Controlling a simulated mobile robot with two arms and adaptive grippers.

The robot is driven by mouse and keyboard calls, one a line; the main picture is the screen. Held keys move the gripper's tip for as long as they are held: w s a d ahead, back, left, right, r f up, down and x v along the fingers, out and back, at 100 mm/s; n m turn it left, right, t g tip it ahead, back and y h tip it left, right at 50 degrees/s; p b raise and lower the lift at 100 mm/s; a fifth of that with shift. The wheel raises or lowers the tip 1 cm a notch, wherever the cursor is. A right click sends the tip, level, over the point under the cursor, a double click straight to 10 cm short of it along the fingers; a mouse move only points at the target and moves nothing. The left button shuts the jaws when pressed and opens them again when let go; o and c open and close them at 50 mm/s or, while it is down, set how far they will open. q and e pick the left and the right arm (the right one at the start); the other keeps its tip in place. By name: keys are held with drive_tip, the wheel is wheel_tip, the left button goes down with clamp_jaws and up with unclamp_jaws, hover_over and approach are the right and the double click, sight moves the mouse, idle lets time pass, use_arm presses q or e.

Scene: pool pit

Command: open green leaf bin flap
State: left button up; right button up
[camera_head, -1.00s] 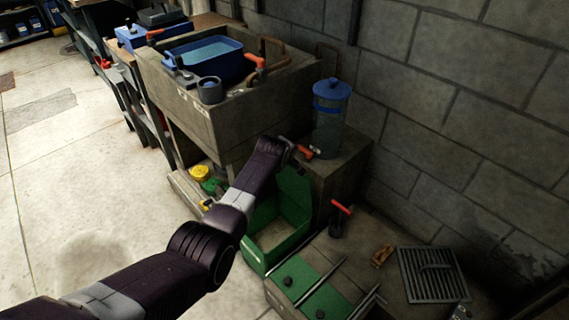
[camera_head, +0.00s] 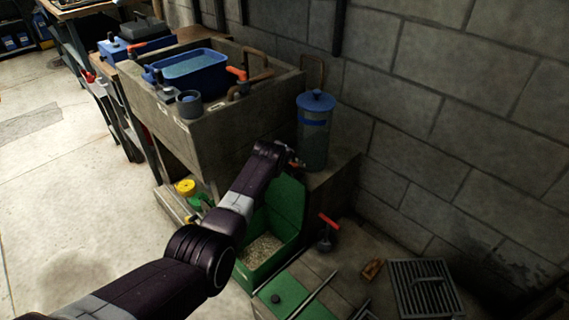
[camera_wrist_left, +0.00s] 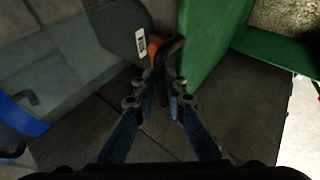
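The green leaf bin (camera_head: 252,277) stands on the floor beside the concrete sink. Its green flap (camera_head: 288,208) stands raised at the back, and tan contents show inside. In the left wrist view the flap (camera_wrist_left: 208,38) is an upright green panel just right of my left gripper (camera_wrist_left: 164,85), with the bin rim (camera_wrist_left: 278,46) beyond. The gripper's fingertips are apart, close to a dark hooked part with a red piece (camera_wrist_left: 153,47). I cannot tell whether they touch it. In the head view my left gripper is above the bin, near the canister, mostly hidden by its wrist. My right gripper is not in view.
A clear canister with a blue lid (camera_head: 315,130) stands on a ledge behind the bin. The concrete sink (camera_head: 180,125) is to the left. A red-handled tool (camera_head: 327,235) and a metal grate (camera_head: 425,287) lie to the right. The left floor is open.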

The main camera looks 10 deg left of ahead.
use_arm(q)
drive_tip(key=shift+o, duration=1.4)
drive_tip(key=shift+f, duration=0.1)
drive_tip(key=shift+s, duration=0.1)
drive_tip(key=v, duration=1.2)
